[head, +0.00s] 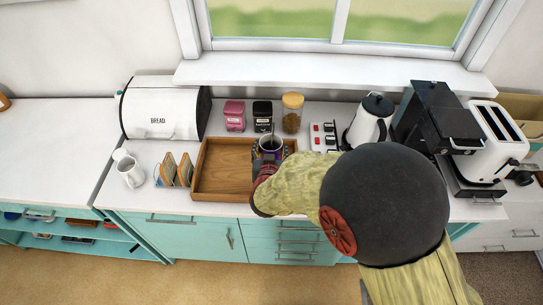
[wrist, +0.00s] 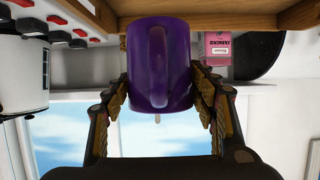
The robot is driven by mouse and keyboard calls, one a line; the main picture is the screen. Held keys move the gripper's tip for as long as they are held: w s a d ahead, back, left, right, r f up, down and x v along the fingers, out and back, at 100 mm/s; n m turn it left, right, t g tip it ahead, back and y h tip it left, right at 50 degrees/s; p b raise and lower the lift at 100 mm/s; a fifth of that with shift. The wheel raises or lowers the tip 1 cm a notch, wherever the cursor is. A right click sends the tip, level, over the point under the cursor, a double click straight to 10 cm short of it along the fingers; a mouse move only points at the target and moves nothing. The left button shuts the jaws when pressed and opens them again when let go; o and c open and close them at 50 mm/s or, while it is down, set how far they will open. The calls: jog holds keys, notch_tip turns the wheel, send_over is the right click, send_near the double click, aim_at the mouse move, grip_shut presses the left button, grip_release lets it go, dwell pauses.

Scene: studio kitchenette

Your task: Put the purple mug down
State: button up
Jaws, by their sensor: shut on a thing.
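The purple mug (wrist: 177,70) is large in the middle of the wrist view, its handle facing the camera. In the head view the mug (head: 270,145) shows at the right part of the wooden tray (head: 223,193). My gripper (wrist: 157,92) is shut on the mug, with one finger on each side. In the head view my gripper (head: 268,160) is partly covered by my arm. A thin stick shows past the mug's rim. I cannot tell whether the mug's base touches the tray.
Pink (head: 235,115) and black (head: 262,115) canisters and a glass jar (head: 292,113) stand behind the tray. A toast rack (head: 176,170) and white mug (head: 130,171) are left of it. A kettle (head: 370,120) is at right. The tray's left part is empty.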

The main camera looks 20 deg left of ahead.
aim_at(272, 149)
jog(key=w+f, duration=0.3)
jog(key=shift+a, duration=0.25)
jog(key=shift+w+f+b, duration=0.15)
jog(key=shift+f+b, duration=0.5)
jog(key=shift+f, duration=1.15)
jog(key=shift+f, duration=0.2)
jog(key=o, duration=1.6)
jog(key=shift+c, duration=0.2)
jog(key=shift+o, duration=0.2)
jog(key=shift+r, duration=0.2)
jog(key=p+v, duration=0.1)
jog(key=v, duration=1.1)
jog(key=shift+p, duration=0.3)
